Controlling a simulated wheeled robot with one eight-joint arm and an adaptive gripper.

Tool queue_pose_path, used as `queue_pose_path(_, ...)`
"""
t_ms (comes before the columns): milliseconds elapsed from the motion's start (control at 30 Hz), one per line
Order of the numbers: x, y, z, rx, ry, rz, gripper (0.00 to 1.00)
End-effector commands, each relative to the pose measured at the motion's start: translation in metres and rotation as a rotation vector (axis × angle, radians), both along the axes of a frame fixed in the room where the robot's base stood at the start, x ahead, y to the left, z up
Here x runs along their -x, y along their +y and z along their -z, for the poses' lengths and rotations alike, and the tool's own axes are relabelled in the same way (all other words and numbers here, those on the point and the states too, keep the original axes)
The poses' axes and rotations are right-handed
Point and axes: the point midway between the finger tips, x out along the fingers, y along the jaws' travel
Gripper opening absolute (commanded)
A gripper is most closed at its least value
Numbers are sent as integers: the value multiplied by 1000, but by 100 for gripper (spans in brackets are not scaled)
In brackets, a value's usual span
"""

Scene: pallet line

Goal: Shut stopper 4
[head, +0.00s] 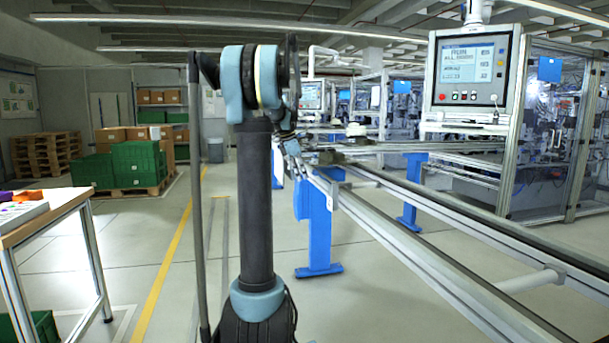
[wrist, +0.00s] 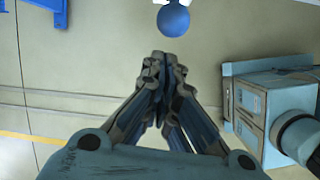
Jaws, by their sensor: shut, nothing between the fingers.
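In the wrist view a round blue knob (wrist: 173,19) on a white part shows at the top edge, a little beyond my fingertips. I take it to be part of a stopper, but no number is readable. My gripper (wrist: 163,62) is shut and empty, with a visible gap between its tips and the knob. I cannot pick out the knob in the head view.
Blue conveyor legs (head: 318,230) stand on the floor right of my arm. An operator panel (head: 470,70) hangs above the line at right. A wooden table (head: 50,215) is at left. Green crates (head: 135,163) stand on a pallet behind. The floor between table and line is clear.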

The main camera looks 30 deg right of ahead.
Motion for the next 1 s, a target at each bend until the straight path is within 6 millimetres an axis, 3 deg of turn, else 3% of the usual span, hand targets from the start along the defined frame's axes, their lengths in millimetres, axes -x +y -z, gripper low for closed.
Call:
queue_pose_path(133,-5,17,12,-3,0,-3,0)
queue_pose_path(700,-5,39,-71,-5,0,-2,0)
queue_pose_path(1000,-5,43,-85,-5,-1,-1,0)
